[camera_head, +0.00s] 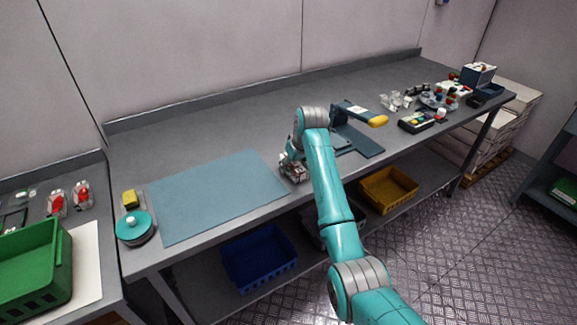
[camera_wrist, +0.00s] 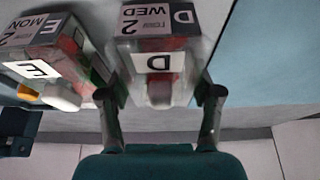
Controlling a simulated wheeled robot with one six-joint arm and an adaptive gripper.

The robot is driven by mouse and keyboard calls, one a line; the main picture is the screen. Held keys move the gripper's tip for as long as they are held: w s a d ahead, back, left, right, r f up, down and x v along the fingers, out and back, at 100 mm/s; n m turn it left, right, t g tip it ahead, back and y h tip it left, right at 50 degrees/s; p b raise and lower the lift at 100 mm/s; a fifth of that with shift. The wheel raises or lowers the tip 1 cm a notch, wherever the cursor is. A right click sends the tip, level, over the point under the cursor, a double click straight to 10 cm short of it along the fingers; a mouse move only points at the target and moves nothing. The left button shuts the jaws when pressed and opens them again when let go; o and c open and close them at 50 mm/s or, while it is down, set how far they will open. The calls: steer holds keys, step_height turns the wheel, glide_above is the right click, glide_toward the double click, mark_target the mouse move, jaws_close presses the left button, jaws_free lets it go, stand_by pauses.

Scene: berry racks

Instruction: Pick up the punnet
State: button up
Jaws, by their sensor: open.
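A clear punnet (camera_wrist: 158,62) with labels reading WED and D and reddish contents lies between my two fingers in the wrist view. My gripper (camera_wrist: 162,97) is open, with one finger on each side of it; I cannot tell whether they touch it. A second punnet (camera_wrist: 55,62), labelled MON and E, stands just to its left, close to the left finger. In the head view my gripper (camera_head: 292,160) is low over the bench at the right edge of the blue mat (camera_head: 215,195), with a punnet (camera_head: 295,174) partly hidden under it.
A dark stand with a yellow-ended part (camera_head: 378,121) is right of my arm. Several small items crowd the bench's far right end. A turquoise disc (camera_head: 134,232) and yellow block (camera_head: 130,199) sit at left. A green crate (camera_head: 35,290) stands on the left table. The mat is clear.

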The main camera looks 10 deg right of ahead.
steer(key=c, duration=0.8)
